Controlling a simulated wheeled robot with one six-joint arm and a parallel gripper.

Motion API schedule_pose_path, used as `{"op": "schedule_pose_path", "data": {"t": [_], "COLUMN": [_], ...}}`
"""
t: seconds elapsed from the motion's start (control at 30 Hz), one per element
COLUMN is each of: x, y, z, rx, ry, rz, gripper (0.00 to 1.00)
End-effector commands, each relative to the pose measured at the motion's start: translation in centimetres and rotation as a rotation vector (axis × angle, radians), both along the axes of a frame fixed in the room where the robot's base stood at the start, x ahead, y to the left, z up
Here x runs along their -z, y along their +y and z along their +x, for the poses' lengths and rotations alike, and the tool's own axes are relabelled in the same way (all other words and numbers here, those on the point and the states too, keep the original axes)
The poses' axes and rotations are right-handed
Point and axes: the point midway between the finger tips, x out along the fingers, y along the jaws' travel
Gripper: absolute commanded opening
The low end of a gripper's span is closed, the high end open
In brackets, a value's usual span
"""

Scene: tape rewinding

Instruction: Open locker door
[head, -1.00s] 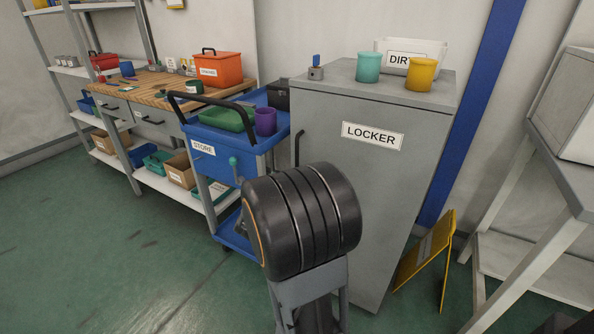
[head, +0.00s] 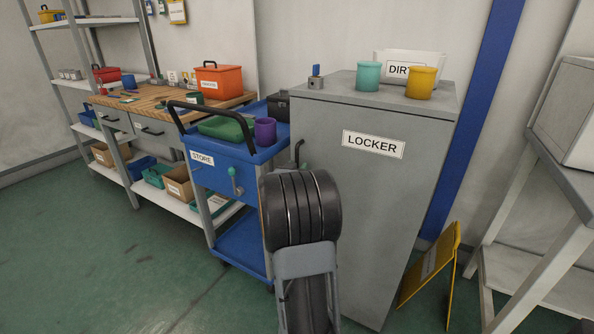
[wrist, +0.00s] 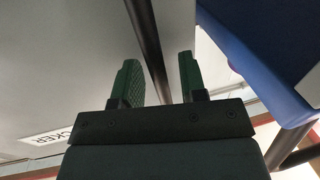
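The grey locker (head: 375,210) stands at centre right in the head view, its door shut, with a LOCKER label on the front. Its dark vertical handle (head: 298,150) is near the door's left edge. In the wrist view my gripper (wrist: 158,75) has two green fingers, open, one on each side of the dark handle bar (wrist: 150,45). Gaps show between the bar and both fingers. In the head view my black arm hides most of the gripper; a bit of green shows beside the handle's lower end.
A blue STORE trolley (head: 245,158) stands close on the locker's left; its blue side (wrist: 250,60) is near the right finger. Teal and yellow cups and a white bin (head: 436,62) are on the locker. A yellow floor sign (head: 430,265) leans at its right.

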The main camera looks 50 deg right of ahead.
Motion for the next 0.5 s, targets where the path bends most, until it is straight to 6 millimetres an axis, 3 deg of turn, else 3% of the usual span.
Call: {"op": "schedule_pose_path", "data": {"t": [0.33, 0.5], "x": [-0.02, -0.01], "y": [-0.19, -0.19], "z": [0.08, 0.08], "rx": [0.0, 0.0], "ry": [0.0, 0.0], "rz": [0.0, 0.0], "gripper": [0.38, 0.21]}}
